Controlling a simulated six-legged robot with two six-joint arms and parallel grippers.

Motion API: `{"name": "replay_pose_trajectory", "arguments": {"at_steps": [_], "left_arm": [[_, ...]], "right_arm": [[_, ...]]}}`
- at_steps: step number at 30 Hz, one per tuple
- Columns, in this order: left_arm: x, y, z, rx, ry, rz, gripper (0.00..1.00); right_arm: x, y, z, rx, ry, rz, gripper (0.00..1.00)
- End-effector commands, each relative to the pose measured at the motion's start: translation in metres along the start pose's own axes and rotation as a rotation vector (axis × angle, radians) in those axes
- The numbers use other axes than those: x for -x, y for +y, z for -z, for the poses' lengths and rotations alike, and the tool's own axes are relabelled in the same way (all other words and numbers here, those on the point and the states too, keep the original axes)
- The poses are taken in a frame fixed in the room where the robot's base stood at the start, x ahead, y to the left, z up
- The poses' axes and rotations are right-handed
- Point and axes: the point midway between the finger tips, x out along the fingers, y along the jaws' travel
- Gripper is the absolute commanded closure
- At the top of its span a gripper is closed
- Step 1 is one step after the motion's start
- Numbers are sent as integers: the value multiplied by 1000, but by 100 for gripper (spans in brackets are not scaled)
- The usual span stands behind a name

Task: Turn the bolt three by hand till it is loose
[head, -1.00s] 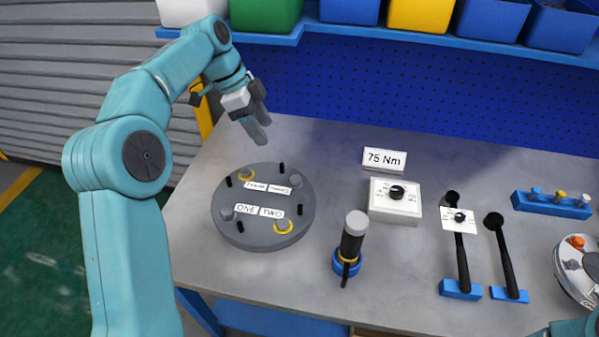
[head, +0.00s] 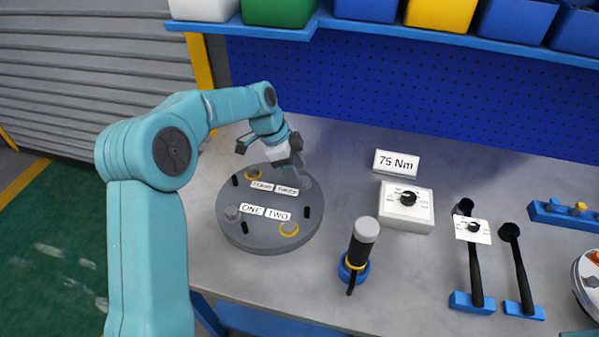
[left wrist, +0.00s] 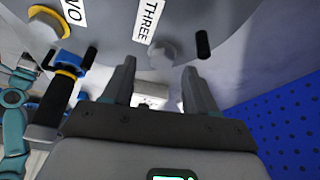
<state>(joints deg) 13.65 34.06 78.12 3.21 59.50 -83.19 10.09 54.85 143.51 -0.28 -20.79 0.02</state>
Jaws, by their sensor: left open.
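The round grey flange cover (head: 268,235) lies on the bench with labels ONE, TWO, THREE and FOUR. Bolt three, a grey hex head (left wrist: 162,53), sits beside the THREE label (left wrist: 148,20) in the left wrist view. In the head view my left gripper (head: 298,168) is over that side of the cover and partly hides the bolt. In the left wrist view the open fingers (left wrist: 158,78) point at bolt three, one to each side of its line, apparently short of it. Nothing is between them. My right gripper is not in view.
Bolts two (head: 289,228) and four (head: 254,174) have yellow rings; bolt one (head: 232,214) has none. Black pins stand around the cover. A black-handled tool (head: 360,245), a control box (head: 405,207) and a 75 Nm sign (head: 396,164) are to the right.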

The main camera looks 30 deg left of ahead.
Motion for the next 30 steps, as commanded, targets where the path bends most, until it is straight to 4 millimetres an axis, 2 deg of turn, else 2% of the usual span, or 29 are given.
{"name": "replay_pose_trajectory", "arguments": {"at_steps": [3,6,14,15,20,30], "left_arm": [[-15,-1,1,0,0,-2,43],[-21,-1,1,0,0,-2,43],[-23,-2,1,0,0,0,43],[-23,-2,1,0,0,0,46],[-23,-2,1,0,0,-1,98],[-24,-2,1,32,1,14,99]], "right_arm": [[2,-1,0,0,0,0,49],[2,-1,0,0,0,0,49],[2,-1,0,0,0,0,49],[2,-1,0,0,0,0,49],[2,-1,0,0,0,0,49],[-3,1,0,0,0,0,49]]}}
